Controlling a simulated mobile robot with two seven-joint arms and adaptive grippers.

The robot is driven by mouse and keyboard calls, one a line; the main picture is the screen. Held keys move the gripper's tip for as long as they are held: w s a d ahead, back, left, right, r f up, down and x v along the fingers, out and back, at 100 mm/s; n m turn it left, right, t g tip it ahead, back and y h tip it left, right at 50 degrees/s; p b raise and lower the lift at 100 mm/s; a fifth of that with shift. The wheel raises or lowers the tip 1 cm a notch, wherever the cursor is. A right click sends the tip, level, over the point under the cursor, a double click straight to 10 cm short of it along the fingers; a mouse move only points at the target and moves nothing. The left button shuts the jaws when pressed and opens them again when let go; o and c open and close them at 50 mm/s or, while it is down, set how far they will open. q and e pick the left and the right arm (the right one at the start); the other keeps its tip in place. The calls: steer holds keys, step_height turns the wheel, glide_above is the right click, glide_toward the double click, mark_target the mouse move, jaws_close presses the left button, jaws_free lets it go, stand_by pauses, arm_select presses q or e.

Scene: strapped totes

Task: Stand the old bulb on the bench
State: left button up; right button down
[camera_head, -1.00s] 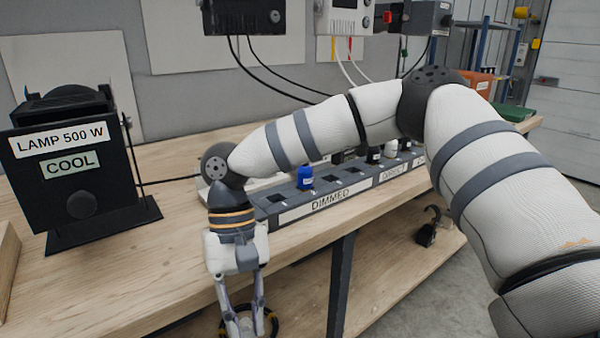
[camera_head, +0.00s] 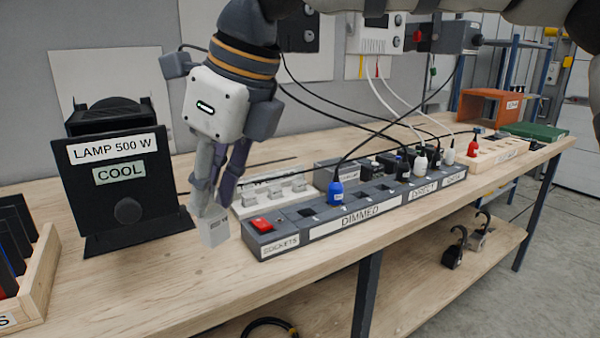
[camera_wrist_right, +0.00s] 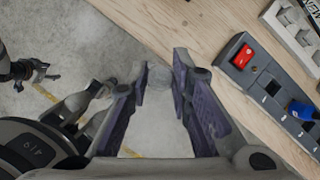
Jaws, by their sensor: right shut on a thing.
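My right gripper (camera_head: 213,215) is shut on a small pale grey thing, which appears to be the old bulb (camera_head: 214,233). In the right wrist view it is a translucent roundish shape (camera_wrist_right: 158,75) between the dark fingertips. The bench (camera_head: 150,275) lies behind it in the head view. In the wrist view the bulb shows against the floor close to the bench's front edge, so it seems held above and near that edge. No contact with the bench top is visible.
The black lamp (camera_head: 118,185), marked COOL, stands left of the gripper. A socket strip (camera_head: 350,215) with a red switch and plugs is close on the right. A wooden rack (camera_head: 42,270) is at front left. Bare bench lies in front of the lamp.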

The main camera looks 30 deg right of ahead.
steer(key=shift+w+d+f, duration=0.15)
steer(key=shift+w+d, duration=0.15)
steer(key=w+d+f, duration=0.1)
steer(key=w+f, duration=0.3)
steer(key=w+d+f+b, duration=0.1)
steer(key=w+f, duration=0.3)
steer(key=w+d+f, duration=0.1)
steer(key=w+f, duration=0.3)
steer(key=w, duration=0.1)
steer(key=shift+d, duration=0.2)
arm_select(q)
steer(key=shift+s+f+g, duration=0.4)
steer(key=shift+s+f, duration=0.45)
steer(key=shift+s, duration=0.05)
arm_select(e)
steer(key=shift+f, duration=0.35)
steer(key=shift+f, duration=0.15)
steer(key=c, duration=1.4)
jaws_free()
steer(key=shift+c, duration=0.2)
